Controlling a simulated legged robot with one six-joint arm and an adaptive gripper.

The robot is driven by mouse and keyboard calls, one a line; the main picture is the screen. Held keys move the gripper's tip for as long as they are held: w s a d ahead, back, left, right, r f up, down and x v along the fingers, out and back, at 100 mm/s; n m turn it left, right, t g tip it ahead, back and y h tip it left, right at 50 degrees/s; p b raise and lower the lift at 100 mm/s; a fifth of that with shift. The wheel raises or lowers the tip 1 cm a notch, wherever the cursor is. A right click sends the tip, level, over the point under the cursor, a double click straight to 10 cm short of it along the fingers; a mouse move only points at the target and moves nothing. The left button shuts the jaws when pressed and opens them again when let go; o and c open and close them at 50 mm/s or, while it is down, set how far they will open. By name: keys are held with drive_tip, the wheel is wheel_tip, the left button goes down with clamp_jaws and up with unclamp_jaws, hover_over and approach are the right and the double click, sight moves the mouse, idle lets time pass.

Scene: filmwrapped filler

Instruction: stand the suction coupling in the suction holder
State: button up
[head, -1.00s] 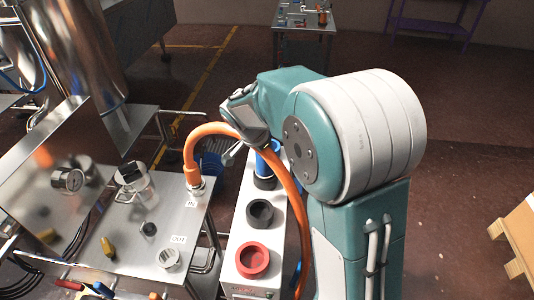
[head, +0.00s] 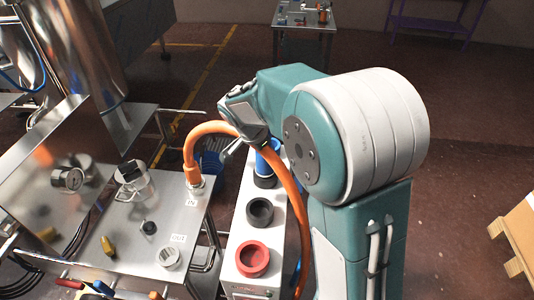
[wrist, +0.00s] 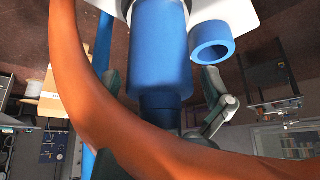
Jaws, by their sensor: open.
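A blue cylindrical piece (head: 268,160), apparently the suction coupling, stands at the far end of the white cart, with a black ring around its foot. In the wrist view the blue cylinder (wrist: 162,45) is large and central, with a narrower dark blue section. My gripper (wrist: 168,105) is open, with one finger on either side of that section; contact is not clear. In the head view my gripper (head: 250,150) is beside the blue piece, which it partly hides. Which holder is the suction holder is not clear: an empty black cup (head: 260,212) and red cup (head: 253,259) stand nearer.
An orange hose (head: 211,128) arches from the IN port, past my gripper and down beside the cart. It crosses the wrist view close up. A steel bench (head: 130,215) with a gauge and jar stands left. A blue ring (wrist: 212,42) is beside the cylinder.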

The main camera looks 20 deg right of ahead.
drive_tip(key=v, duration=1.1)
drive_tip(key=s+d+n+t+y, duration=0.1)
drive_tip(key=s+n+t+y, duration=0.1)
drive_tip(key=s+n, duration=0.4)
drive_tip(key=s+d+n+t+y, duration=0.1)
drive_tip(key=s+n, duration=0.6)
drive_tip(key=s, duration=1)
drive_tip(key=shift+s+d+r+n+t+y, duration=0.3)
drive_tip(key=shift+d+r+t+y, duration=0.15)
drive_tip(key=shift+d+y, duration=0.25)
